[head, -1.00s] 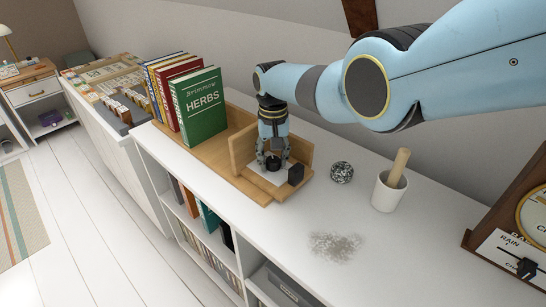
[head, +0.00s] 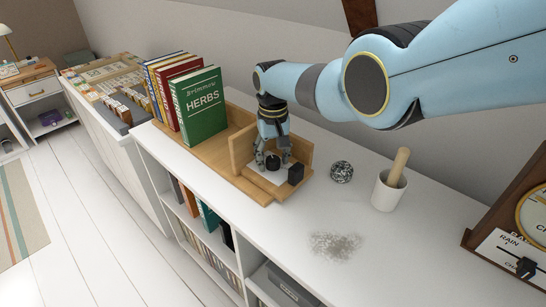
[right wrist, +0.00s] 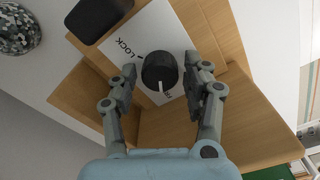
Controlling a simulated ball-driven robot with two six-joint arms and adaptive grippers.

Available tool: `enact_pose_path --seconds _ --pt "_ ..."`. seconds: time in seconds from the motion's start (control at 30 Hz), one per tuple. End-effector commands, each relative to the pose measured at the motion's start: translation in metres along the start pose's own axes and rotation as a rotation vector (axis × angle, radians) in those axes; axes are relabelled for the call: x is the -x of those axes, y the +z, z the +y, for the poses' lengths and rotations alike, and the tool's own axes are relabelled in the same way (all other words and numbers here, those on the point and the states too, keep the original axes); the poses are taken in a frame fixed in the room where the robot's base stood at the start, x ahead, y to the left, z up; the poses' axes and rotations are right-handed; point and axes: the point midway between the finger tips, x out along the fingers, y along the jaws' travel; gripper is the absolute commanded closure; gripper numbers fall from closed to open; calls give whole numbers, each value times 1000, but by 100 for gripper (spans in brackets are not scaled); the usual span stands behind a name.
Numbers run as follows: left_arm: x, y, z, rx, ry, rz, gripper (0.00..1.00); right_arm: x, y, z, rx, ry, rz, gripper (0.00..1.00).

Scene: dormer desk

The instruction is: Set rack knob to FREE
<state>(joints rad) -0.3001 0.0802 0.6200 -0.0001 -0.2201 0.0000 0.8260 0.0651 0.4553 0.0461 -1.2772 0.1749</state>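The black round rack knob (head: 272,162) sits on a white plate on the wooden book rack (head: 238,180). In the right wrist view the knob (right wrist: 160,72) has a white pointer line toward the bottom of the picture, beside a partly hidden label. The LOCK label (right wrist: 126,48) is at upper left of the knob, away from the pointer. My right gripper (head: 273,158) is over the plate, its fingers on both sides of the knob. In the right wrist view the gripper (right wrist: 168,78) is open, with small gaps to the knob. My left gripper is not in view.
A black block (head: 296,174) stands at the plate's corner. Books (head: 200,105) stand in the rack to the left. A speckled ball (head: 342,172), a white mortar with pestle (head: 389,190) and a grey speckled patch (head: 335,246) are to the right.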

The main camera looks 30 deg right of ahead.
Motion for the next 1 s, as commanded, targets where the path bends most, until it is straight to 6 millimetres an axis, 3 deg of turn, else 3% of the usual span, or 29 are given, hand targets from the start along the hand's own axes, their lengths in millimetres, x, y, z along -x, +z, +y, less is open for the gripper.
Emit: enact_pose_path --seconds 0.33,0.53,0.67,1.0 --pt "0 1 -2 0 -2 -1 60 0 0 0 -1 0 -1 41" --pt "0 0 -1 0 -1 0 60 12 -1 0 -1 0 1 41" --pt "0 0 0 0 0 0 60 30 0 0 -1 0 3 41" --pt "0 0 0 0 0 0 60 102 -1 0 -1 0 2 41"
